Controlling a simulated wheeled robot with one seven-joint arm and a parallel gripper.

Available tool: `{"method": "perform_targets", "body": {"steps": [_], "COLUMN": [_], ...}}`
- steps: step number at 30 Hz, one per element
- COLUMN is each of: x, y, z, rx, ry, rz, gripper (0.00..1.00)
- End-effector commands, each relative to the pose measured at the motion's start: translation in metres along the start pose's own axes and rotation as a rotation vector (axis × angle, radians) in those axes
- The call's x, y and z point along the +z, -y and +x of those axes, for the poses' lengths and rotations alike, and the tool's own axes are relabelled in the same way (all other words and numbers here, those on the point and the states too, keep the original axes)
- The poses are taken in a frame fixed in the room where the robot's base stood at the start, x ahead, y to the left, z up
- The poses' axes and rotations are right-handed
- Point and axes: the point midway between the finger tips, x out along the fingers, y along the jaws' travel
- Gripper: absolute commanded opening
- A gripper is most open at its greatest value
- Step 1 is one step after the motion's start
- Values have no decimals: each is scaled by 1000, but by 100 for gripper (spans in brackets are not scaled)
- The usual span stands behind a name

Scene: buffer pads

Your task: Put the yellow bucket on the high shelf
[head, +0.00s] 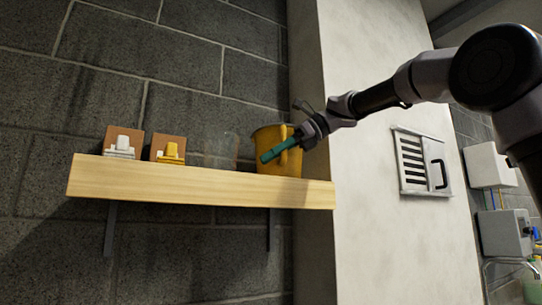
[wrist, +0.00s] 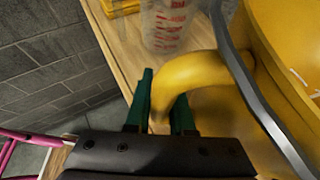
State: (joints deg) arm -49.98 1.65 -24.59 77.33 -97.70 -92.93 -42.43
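The yellow bucket (head: 268,138) is upright at the right end of the high wooden shelf (head: 200,184), and its base looks level with the shelf top. The shelf's front edge hides the bottom, so I cannot tell if it touches. My gripper (head: 276,150) reaches in from the right, with its green fingers at the bucket's side handle. In the wrist view the curved yellow handle (wrist: 190,70) of the bucket lies between the two green fingers, which close on it. A grey metal bail (wrist: 250,90) crosses the bucket (wrist: 285,50).
A clear measuring cup (wrist: 165,25) with red marks stands on the shelf beside the bucket. Two brown boxes with a white clip (head: 122,146) and a yellow clip (head: 170,154) are farther left. A brick wall is behind; a pale pillar (head: 375,60) is at right.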

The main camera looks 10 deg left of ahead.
Motion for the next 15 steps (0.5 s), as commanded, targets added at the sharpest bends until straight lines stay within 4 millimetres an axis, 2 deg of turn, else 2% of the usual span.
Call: {"method": "perform_targets", "body": {"steps": [1,2,12,15], "x": [0,0,1,1], "y": [0,0,0,0], "z": [0,0,-1,-9], "rx": [0,0,0,-1], "ry": [0,0,0,0], "rz": [0,0,-1,0], "gripper": [40,51,51,51]}}
